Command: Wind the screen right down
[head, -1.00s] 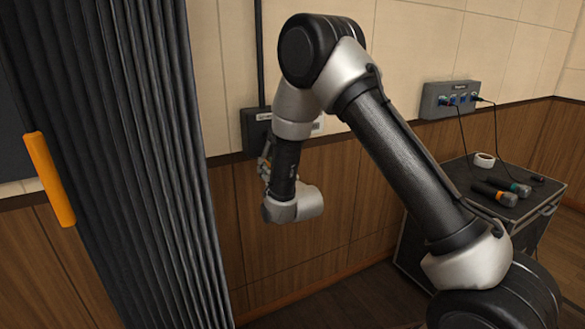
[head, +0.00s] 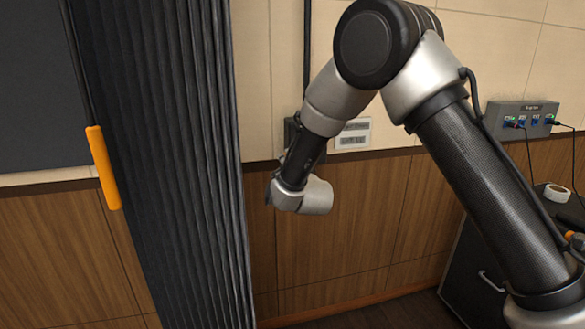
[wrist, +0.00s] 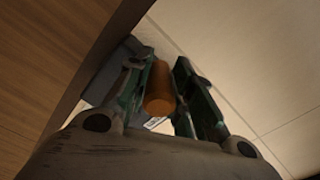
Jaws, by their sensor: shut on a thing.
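In the wrist view my gripper (wrist: 161,66) has its two green-tinted fingers closed on either side of an orange cylindrical handle (wrist: 160,92). A grey box lies behind the fingers. In the head view a dark wall box (head: 292,131) sits below a vertical black conduit, partly covered by my arm. My fingers and the held handle are hidden there behind my wrist. A flat dark panel (head: 38,85) stands at the far left; I cannot tell whether it is the screen.
A black pleated curtain (head: 165,150) hangs left of my arm, with an orange bar (head: 103,168) at its left edge. A label plate (head: 352,135) is right of the wall box. A socket box (head: 522,118) with cables and a dark case (head: 470,265) are at the right.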

